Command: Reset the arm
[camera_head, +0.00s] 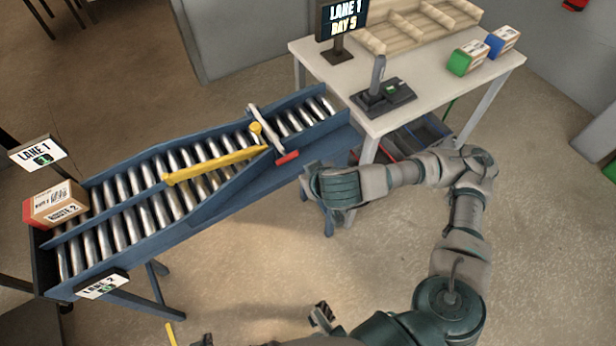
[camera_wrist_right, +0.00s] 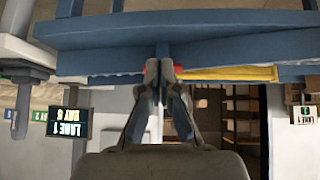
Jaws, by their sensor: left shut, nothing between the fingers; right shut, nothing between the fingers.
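My right arm reaches in from the lower right to the front side of the roller conveyor (camera_head: 225,205). Its wrist is beside the conveyor's blue frame, and its fingers are not clear in the head view. In the right wrist view my right gripper (camera_wrist_right: 165,72) is shut and empty, its tips in front of the blue frame. The red end of the diverter handle (camera_head: 287,158) is left of this wrist; red also shows behind the fingertips. My left gripper (camera_head: 321,314) is low at the bottom edge, shut and empty, only partly in view.
A yellow diverter bar (camera_head: 215,165) lies across the rollers. A carton (camera_head: 56,205) sits at the conveyor's left end between two lane signs. The white table (camera_head: 430,85) holds a monitor (camera_head: 341,22), a scanner stand (camera_head: 384,95) and two small boxes. Floor in front of the conveyor is clear.

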